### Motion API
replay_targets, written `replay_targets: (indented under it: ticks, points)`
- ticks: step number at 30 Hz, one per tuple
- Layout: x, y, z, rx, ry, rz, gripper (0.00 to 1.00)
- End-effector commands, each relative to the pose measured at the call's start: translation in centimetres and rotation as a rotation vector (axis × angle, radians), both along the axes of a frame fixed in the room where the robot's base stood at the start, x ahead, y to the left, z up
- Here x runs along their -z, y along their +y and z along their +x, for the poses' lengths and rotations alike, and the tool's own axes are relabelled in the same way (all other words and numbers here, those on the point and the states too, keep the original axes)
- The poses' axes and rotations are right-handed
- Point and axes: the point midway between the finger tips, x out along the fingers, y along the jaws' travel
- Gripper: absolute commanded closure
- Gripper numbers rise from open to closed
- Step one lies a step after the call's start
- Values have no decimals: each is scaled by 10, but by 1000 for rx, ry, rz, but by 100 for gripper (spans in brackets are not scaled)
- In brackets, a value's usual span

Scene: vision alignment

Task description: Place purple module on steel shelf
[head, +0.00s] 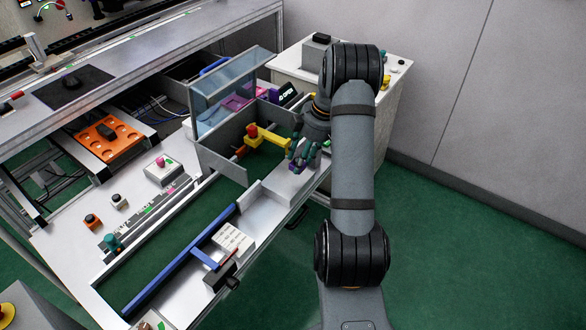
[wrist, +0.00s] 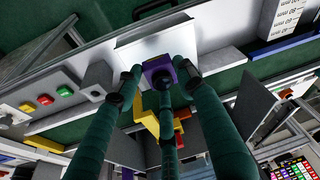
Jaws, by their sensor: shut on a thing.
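The purple module (wrist: 153,67) is a small purple block with a dark face, held between the fingertips of my gripper (wrist: 160,78) in the wrist view. My gripper (head: 303,153) has teal-green fingers, shut on the module; in the head view the fingers hide most of it. The pale, flat steel shelf (head: 286,184) lies directly below the fingers at the bench's right end. In the wrist view the shelf (wrist: 152,42) is right behind the module. I cannot tell whether the module touches it.
A yellow fixture with a red knob (head: 252,132) stands close left of my gripper, beside a grey upright panel (head: 221,150). A clear-lidded box (head: 232,84) is behind. A blue rail (head: 180,260) and white label block (head: 233,239) lie in front.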

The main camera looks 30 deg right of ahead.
Motion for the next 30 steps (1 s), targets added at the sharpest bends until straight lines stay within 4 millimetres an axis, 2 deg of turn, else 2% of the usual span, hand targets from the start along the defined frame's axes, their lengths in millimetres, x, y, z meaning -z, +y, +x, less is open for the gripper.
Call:
replay_targets:
  ticks: [5, 8, 15, 28, 29, 30]
  points:
    - [10, 15, 10, 0, 1, 1, 88]
    - [16, 16, 11, 2, 1, 1, 88]
    - [48, 16, 10, 1, 2, 2, 88]
    - [56, 16, 11, 0, -1, 0, 88]
    - [55, 16, 11, 0, -1, -1, 62]
    - [54, 16, 11, 0, -1, -1, 60]
